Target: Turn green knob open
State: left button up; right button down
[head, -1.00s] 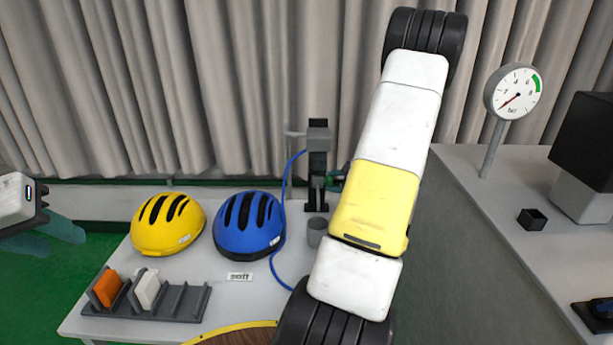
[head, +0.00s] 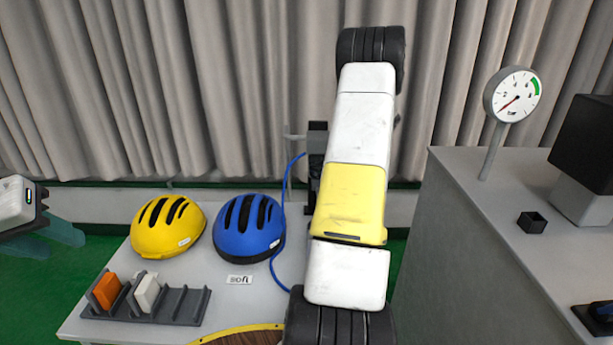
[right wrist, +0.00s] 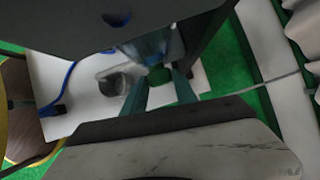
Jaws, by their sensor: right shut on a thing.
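The green knob (right wrist: 158,75) shows in the right wrist view between the teal fingers of my right gripper (right wrist: 160,88), which is shut on it. In the head view my right arm hides the knob and that gripper. Part of the dark upright fixture (head: 315,165) shows left of the arm, with a blue hose (head: 285,205) beside it. My left gripper (head: 45,238) is at the left edge, empty, its teal fingers apart. The round gauge (head: 512,95) stands on the right counter, its needle pointing to the lower left.
A yellow helmet (head: 168,226) and a blue helmet (head: 248,228) sit on the white table (head: 235,300). A dark rack (head: 185,305) holds an orange block (head: 107,290) and a white block (head: 147,290). A small black box (head: 532,222) stands on the grey counter (head: 485,200).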

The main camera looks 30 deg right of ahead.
jog(key=g+y, duration=0.1)
jog(key=g, duration=0.1)
jog(key=w+m+g+y, duration=0.1)
jog(key=g, duration=0.1)
jog(key=shift+d, duration=0.15)
jog(key=shift+m+y, duration=0.3)
dwell(0.4)
jog(key=c, duration=1)
grip_release()
jog(key=shift+v, duration=3.9)
jog(key=shift+w, duration=0.1)
